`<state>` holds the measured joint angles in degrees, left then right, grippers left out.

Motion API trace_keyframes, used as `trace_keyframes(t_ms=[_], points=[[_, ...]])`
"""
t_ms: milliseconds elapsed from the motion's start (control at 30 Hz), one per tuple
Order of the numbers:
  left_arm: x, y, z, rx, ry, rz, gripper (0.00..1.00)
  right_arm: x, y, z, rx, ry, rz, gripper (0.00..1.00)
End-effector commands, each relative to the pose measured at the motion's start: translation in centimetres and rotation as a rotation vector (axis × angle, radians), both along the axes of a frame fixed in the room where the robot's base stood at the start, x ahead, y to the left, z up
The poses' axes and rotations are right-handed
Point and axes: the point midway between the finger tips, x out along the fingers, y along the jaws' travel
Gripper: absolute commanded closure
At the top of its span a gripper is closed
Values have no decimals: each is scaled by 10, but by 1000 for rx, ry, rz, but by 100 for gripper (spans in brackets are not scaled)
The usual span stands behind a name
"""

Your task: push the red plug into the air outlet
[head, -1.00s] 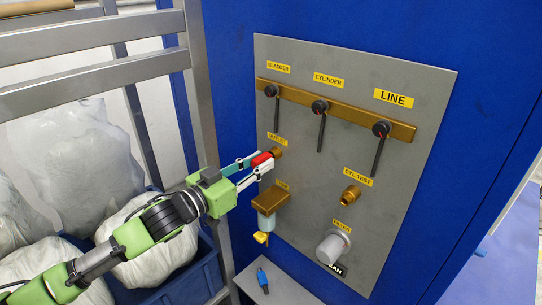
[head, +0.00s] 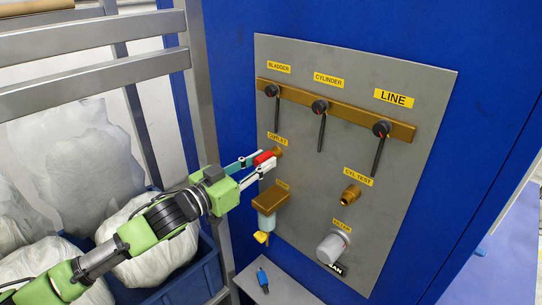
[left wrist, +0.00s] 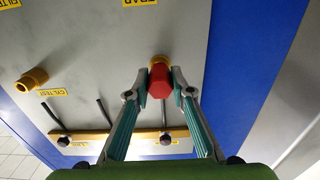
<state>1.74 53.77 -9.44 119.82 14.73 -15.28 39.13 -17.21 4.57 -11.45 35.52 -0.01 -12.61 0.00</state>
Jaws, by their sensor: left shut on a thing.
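The red plug (head: 264,158) is between the fingertips of my left gripper (head: 262,163), which is shut on it. The plug also shows in the left wrist view (left wrist: 160,84), with a finger on each side. The brass air outlet (head: 278,152) is on the grey panel below the OUTLET label (head: 277,138). In the left wrist view, the brass outlet (left wrist: 159,60) lies directly behind the plug, in line with it. The plug's end meets or nearly meets the outlet; how deep it sits is hidden. My right gripper is not in view.
The brass trap (head: 269,202) with its bowl projects just below the gripper. Black lever handles (head: 321,130) hang from a brass bar above. The CYL TEST fitting (head: 350,197) and filter (head: 333,246) are to the right. A metal frame (head: 205,100) stands left.

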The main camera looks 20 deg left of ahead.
Motion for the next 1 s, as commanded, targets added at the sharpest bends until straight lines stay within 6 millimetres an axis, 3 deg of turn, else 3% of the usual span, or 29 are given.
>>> trace_keyframes(t_ms=[67, 100, 167, 633, 1000], points=[[1, 0, 0, 0, -1, 0, 99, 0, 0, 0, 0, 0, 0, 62], [1, 0, 0, 0, -1, 0, 73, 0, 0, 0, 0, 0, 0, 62], [1, 0, 0, 0, -1, 0, 59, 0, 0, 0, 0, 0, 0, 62], [-5, 2, -1, 0, 2, 0, 59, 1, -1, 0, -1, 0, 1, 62], [-45, 16, -3, -1, 6, 1, 59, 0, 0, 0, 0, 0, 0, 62]])
